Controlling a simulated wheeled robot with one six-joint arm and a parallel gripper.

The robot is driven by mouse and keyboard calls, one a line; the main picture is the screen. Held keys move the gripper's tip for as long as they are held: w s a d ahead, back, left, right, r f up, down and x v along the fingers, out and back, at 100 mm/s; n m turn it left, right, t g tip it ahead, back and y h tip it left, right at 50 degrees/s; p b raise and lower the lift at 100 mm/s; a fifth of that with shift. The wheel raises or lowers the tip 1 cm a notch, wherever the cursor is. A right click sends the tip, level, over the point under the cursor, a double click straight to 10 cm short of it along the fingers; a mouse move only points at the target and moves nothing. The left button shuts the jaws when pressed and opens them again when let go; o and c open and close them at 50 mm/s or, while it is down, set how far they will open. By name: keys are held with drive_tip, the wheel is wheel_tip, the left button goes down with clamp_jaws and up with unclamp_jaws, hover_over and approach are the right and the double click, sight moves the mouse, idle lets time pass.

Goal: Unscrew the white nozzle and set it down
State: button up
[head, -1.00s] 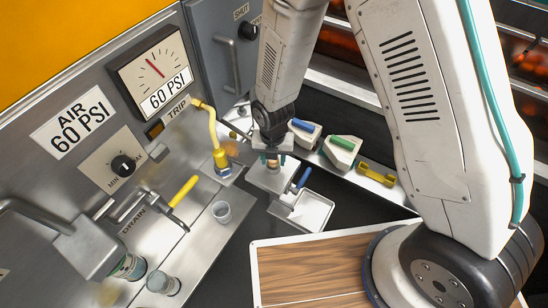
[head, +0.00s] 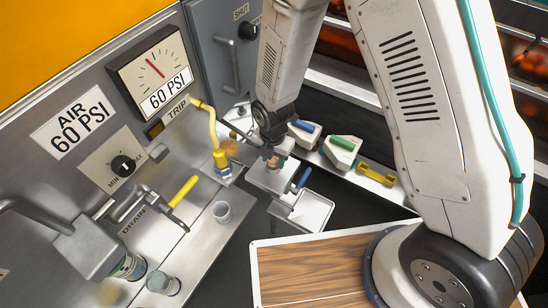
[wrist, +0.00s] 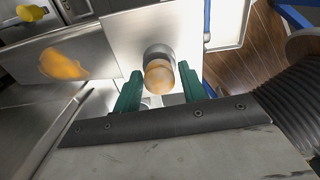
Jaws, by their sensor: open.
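My gripper (head: 273,163) points down over a square metal block (head: 268,181) in the head view. In the wrist view its two green fingers (wrist: 160,90) are open, one on each side of a short round fitting (wrist: 158,76). The fitting has a tan, rounded end and a grey upper part against the pale plate (wrist: 125,40). I cannot tell whether the fingers touch it. No plainly white nozzle shows, and I cannot tell whether this fitting is it.
A metal tray (head: 308,213) and a blue handle (head: 304,177) are beside the block. A yellow hose (head: 212,128) stands to the left. A wooden board (head: 310,272) lies in front.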

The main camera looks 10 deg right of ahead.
drive_tip(key=shift+m, duration=0.3)
drive_tip(key=c, duration=0.5)
drive_tip(key=shift+n, duration=0.9)
drive_tip(key=shift+c, duration=0.2)
drive_tip(key=shift+n, duration=0.8)
drive_tip(key=shift+n, duration=0.9)
